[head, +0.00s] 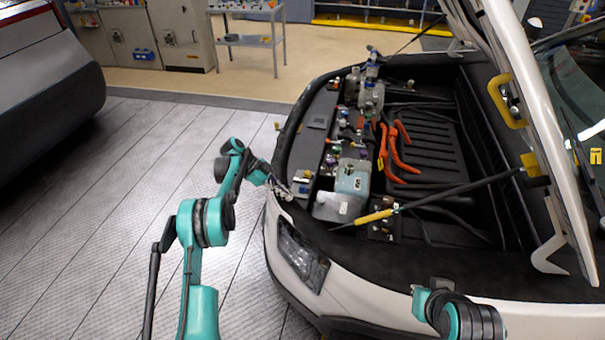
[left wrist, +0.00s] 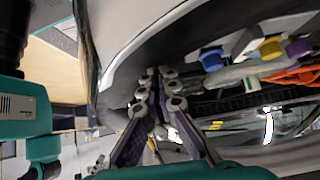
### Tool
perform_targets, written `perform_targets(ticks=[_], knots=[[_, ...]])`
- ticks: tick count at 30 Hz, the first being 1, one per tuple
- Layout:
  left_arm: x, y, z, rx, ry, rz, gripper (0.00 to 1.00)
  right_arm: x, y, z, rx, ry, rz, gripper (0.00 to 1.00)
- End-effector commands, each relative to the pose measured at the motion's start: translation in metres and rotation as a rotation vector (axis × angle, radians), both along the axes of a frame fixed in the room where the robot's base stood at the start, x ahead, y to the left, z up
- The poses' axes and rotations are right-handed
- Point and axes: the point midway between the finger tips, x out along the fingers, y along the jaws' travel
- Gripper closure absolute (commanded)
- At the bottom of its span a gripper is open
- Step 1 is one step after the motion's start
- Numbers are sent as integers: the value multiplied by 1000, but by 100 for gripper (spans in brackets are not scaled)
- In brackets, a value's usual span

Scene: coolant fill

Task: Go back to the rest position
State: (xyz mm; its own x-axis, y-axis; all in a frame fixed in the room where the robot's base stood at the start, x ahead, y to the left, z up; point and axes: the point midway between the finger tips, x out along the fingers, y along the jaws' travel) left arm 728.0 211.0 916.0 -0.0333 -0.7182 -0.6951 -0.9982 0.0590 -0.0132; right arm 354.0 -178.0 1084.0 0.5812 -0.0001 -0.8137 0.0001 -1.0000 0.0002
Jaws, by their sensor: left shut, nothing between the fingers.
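My left gripper (head: 287,191) is at the left edge of the open engine bay, over the car's front edge beside a silver plate and a small labelled part. In the left wrist view its fingers (left wrist: 160,76) meet at the tips, with nothing held between them. The left arm is bent and stretched out to the car. Part of my right arm shows at the bottom right of the head view, over the car's front; its gripper is out of view.
The white car's bay holds a pale-blue translucent reservoir (head: 352,177), orange cables (head: 398,150) and a yellow-gripped strut (head: 375,217). The raised hood (head: 530,120) stands at right. Open floor (head: 110,190) lies left of the bay.

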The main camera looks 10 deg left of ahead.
Motion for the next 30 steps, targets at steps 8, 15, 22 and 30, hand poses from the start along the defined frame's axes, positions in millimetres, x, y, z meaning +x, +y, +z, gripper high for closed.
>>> perform_targets(ticks=[8,15,22,30], knots=[[-1,-2,12,22,20,33,100,0,0,-1,0,0,0,100],[-23,-20,82,152,132,273,100,0,0,-8,0,0,0,100],[-78,-36,144,269,213,575,100,0,0,-16,0,0,0,100],[-170,-47,184,337,243,933,100,0,0,-24,0,0,0,100]])
